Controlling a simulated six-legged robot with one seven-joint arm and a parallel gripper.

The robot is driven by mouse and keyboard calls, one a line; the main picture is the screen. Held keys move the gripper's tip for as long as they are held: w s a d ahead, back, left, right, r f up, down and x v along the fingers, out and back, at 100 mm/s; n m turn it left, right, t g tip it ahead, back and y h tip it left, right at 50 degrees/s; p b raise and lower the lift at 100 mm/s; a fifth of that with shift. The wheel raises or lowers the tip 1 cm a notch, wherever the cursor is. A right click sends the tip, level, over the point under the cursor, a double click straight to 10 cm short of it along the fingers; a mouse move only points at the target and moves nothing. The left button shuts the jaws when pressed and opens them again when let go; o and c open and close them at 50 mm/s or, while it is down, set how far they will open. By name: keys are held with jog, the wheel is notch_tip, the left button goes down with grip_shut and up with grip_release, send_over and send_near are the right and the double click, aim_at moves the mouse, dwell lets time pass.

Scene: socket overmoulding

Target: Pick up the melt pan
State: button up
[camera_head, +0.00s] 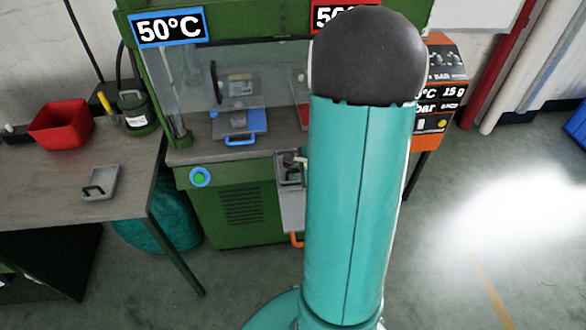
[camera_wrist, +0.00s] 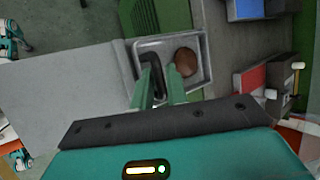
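The melt pan (camera_wrist: 196,45) is a grey, shallow rectangular pan with a black handle, seen in the wrist view. A round brown lump (camera_wrist: 186,62) lies in it. My gripper (camera_wrist: 159,72) has its two green fingers apart, reaching over the pan's near left edge. The black handle (camera_wrist: 152,63) shows between the fingers, with some gap beside it, so the gripper looks open around it. In the head view, my teal arm hides most of this spot. Another grey pan (camera_head: 103,184) with a dark handle lies on the left table.
The green machine (camera_head: 235,205) with 50°C signs stands behind my arm. A blue-handled tray (camera_head: 240,126) sits inside it. A red bin (camera_head: 62,123) and a green canister (camera_head: 136,113) are on the left table (camera_head: 60,205). An orange unit (camera_head: 440,90) stands at right. The floor at right is clear.

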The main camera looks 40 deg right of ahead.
jog(key=shift+w+f, duration=0.1)
jog(key=shift+c, duration=0.2)
grip_shut()
